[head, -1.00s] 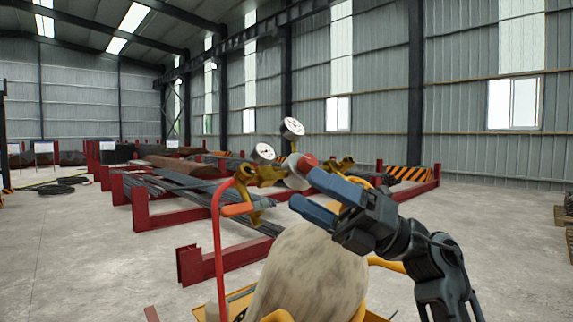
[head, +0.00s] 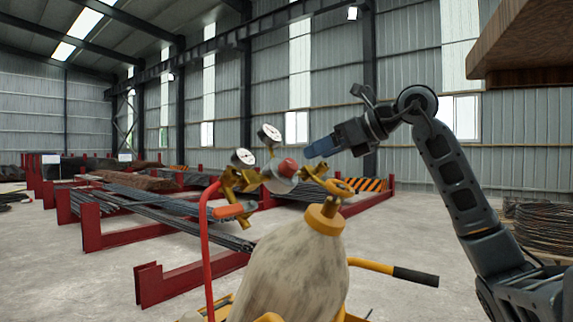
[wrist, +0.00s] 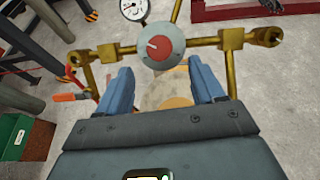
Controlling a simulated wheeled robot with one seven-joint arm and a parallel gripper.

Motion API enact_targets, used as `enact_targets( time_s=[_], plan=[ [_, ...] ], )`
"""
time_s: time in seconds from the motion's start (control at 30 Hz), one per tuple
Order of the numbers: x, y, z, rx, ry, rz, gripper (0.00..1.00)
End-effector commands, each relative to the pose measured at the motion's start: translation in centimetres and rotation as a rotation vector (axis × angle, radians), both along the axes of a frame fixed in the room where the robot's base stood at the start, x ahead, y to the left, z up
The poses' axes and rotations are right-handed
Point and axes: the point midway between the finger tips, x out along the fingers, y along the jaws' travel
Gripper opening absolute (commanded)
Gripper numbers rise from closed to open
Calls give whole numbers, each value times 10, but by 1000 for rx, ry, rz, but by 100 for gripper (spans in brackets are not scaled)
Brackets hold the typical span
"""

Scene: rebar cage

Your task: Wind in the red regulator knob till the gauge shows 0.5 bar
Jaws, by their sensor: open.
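The regulator's red knob (head: 288,167) sits on a grey round body (head: 277,184) on brass fittings above a gas cylinder (head: 295,270). In the wrist view the knob (wrist: 159,47) faces me, just ahead of the fingertips and roughly midway between them. My gripper (head: 310,150) is open and empty, to the right of the knob and apart from it. Its two blue fingers (wrist: 162,76) show in the wrist view. Two white dial gauges, a left one (head: 243,157) and an upper one (head: 269,134), stand by the regulator. Their readings are too small to tell.
A red upright handle (head: 207,250) stands left of the cylinder, and a yellow bar with a black grip (head: 415,276) juts right. A wooden slab (head: 525,45) overhangs at upper right. Red racks (head: 145,285) with steel bars lie behind.

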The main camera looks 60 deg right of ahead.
Motion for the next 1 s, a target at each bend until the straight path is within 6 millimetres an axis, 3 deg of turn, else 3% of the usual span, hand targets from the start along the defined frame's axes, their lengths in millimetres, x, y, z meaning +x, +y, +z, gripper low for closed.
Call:
enact_targets(
  time_s=[0.5,0.87,1.0],
  plan=[
    [62,-9,-26,4,-2,3,67],
    [69,-11,-29,3,-2,3,67],
    [69,-11,-29,3,-2,3,57]
  ],
)
